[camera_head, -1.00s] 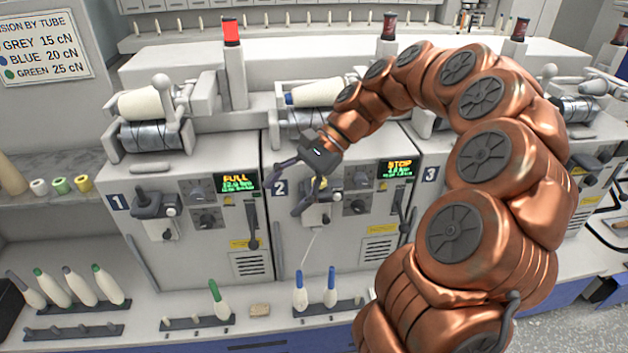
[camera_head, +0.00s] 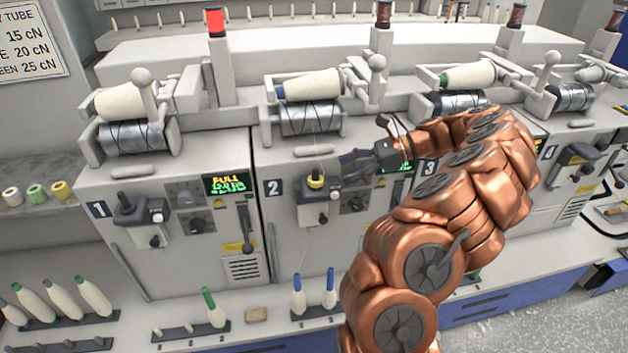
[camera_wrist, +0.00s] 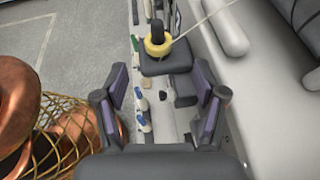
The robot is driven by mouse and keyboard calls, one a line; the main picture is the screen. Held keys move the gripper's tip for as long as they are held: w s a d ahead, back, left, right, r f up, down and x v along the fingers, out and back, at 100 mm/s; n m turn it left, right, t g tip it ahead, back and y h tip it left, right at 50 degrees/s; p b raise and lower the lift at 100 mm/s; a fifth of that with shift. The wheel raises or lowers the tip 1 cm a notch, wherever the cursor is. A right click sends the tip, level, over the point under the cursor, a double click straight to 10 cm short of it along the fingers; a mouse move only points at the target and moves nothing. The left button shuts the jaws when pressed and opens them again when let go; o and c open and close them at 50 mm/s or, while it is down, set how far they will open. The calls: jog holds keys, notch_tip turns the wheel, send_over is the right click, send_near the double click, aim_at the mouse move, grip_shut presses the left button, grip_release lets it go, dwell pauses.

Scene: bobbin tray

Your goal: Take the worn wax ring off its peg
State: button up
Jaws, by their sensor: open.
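The worn wax ring (camera_head: 316,182) is a yellow ring around a dark upright peg on the front of unit 2. In the wrist view the ring (camera_wrist: 158,46) sits low around the dark peg (camera_wrist: 157,30), above a dark block. A pale thread runs beside it. My gripper (camera_head: 352,165) is open and empty, just right of the ring in the head view. In the wrist view both purple-padded fingers (camera_wrist: 158,86) are spread apart, with the ring beyond their tips, roughly centred between them. The fingers do not touch the ring.
White, green and yellow rings (camera_head: 36,193) sit on the left shelf. Blue-tipped bobbins (camera_head: 314,290) stand on a rack below unit 2. A yarn package (camera_head: 308,85) and drum are above the peg. Machine faces stand close behind; the aisle in front is open.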

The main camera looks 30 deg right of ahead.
aim_at(319, 178)
jog(key=shift+p+x, duration=0.6)
jog(key=shift+x, duration=2.7)
jog(key=shift+s+a+r, duration=0.1)
jog(key=shift+a, duration=0.05)
jog(key=shift+c, duration=0.2)
jog(key=c, duration=0.8)
